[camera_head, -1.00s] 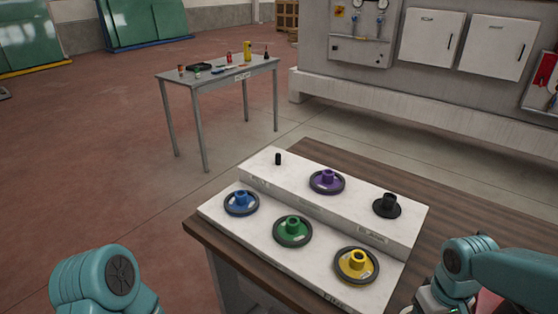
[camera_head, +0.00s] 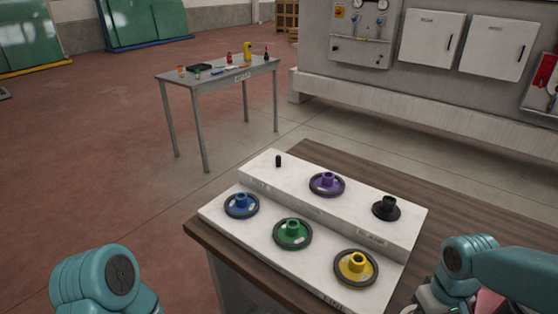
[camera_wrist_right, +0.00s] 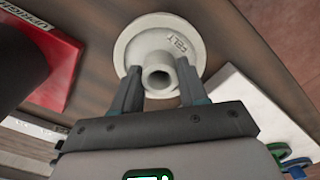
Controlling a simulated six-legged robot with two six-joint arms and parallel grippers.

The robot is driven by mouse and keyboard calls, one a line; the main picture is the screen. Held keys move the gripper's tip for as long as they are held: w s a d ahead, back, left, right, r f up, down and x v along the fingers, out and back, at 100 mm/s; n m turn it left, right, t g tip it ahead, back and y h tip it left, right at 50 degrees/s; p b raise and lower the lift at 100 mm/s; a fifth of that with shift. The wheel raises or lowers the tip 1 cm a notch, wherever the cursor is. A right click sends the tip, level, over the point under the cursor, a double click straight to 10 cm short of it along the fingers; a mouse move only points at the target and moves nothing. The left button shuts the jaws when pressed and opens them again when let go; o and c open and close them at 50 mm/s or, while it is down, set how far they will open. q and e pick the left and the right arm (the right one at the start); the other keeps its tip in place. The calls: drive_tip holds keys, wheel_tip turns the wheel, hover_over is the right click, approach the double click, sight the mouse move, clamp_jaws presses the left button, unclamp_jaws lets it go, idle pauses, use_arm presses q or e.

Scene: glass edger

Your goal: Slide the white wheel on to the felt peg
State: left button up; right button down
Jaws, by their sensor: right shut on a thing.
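The white wheel (camera_wrist_right: 159,50) shows in the right wrist view, its hub towards me and dark lettering on its face. My right gripper (camera_wrist_right: 158,78) is shut on the wheel's hub, one finger on each side. Dark wood lies behind the wheel; I cannot tell the gap to it. In the head view a bare black peg (camera_head: 278,161) stands upright at the back left of the white stepped rack (camera_head: 225,212). Its label is too small to read. My right gripper and the white wheel are out of the head view. My left gripper is not in view.
The rack also carries a blue wheel (camera_head: 241,205), a green wheel (camera_head: 292,233), a yellow wheel (camera_head: 356,267), a purple wheel (camera_head: 327,184) and a black wheel (camera_head: 386,208). Bare wood (camera_head: 465,210) lies right of the rack.

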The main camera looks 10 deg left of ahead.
wheel_tip(320, 180, up, 6)
drive_tip(key=p, duration=0.3)
drive_tip(key=shift+f+p, duration=0.15)
drive_tip(key=shift+p, duration=0.25)
